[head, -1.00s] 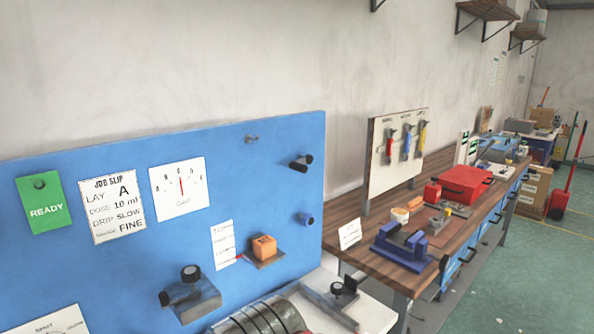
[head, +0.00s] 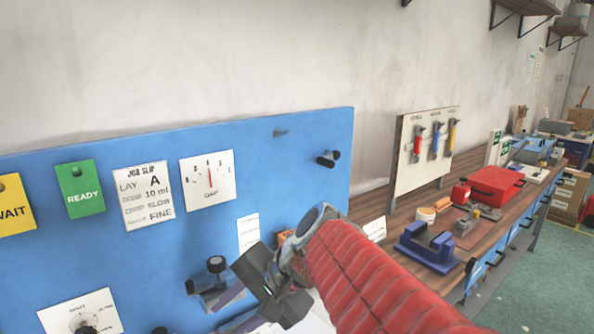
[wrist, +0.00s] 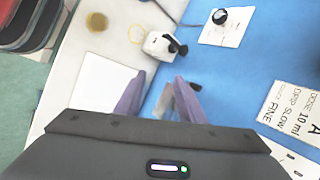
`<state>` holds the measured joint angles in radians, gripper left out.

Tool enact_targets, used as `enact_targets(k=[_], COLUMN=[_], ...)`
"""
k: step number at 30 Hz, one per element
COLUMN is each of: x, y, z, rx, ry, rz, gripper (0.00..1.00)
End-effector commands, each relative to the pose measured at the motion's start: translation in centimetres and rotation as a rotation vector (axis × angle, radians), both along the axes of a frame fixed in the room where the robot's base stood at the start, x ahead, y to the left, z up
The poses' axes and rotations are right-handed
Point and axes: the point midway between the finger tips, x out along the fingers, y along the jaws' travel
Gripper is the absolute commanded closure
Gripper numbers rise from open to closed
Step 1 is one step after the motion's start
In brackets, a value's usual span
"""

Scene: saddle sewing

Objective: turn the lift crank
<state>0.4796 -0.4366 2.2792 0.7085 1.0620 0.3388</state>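My gripper (head: 228,308) reaches in from the right in the head view, low before the blue board. Its two purple fingers stand apart in the wrist view (wrist: 158,80). A grey fitting with a black knob (head: 212,275) is on the board just beyond the fingers. It also shows in the wrist view as a blurred grey part with a black knob (wrist: 195,86), close to the right finger. I cannot tell whether they touch. Another black-handled fitting (head: 327,158) sticks out at upper right. No label shows which one is the lift crank. An orange block (head: 284,236) is mostly hidden behind my arm.
The blue board (head: 130,255) carries a job slip (head: 143,195), a gap gauge (head: 207,181) and a dial card (head: 80,312). In the wrist view a white box with a black knob (wrist: 160,44) stands nearby. The wooden bench (head: 495,236) at right holds tools.

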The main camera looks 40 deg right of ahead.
Motion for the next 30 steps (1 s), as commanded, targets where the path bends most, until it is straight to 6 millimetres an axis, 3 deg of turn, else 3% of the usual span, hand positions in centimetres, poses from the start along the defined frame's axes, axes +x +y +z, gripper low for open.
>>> enact_targets(k=[7, 14, 20, 24, 27, 30], x=[4.6, 6.5, 5.9, 4.2, 2.8, 1.6], y=[-6.2, -14.1, -22.5, -28.4, -31.8, -34.0], z=[4.0, 8.0, 11.3, 13.7, 15.0, 15.9], rx=[0.368, 0.698, 0.979, 1.170, 1.277, 1.347], ry=[-0.032, -0.099, -0.187, -0.268, -0.324, -0.361], rz=[-0.335, -0.612, -0.822, -0.936, -0.990, -1.019], gripper=[0.64, 0.64, 0.64, 0.64, 0.64, 0.64])
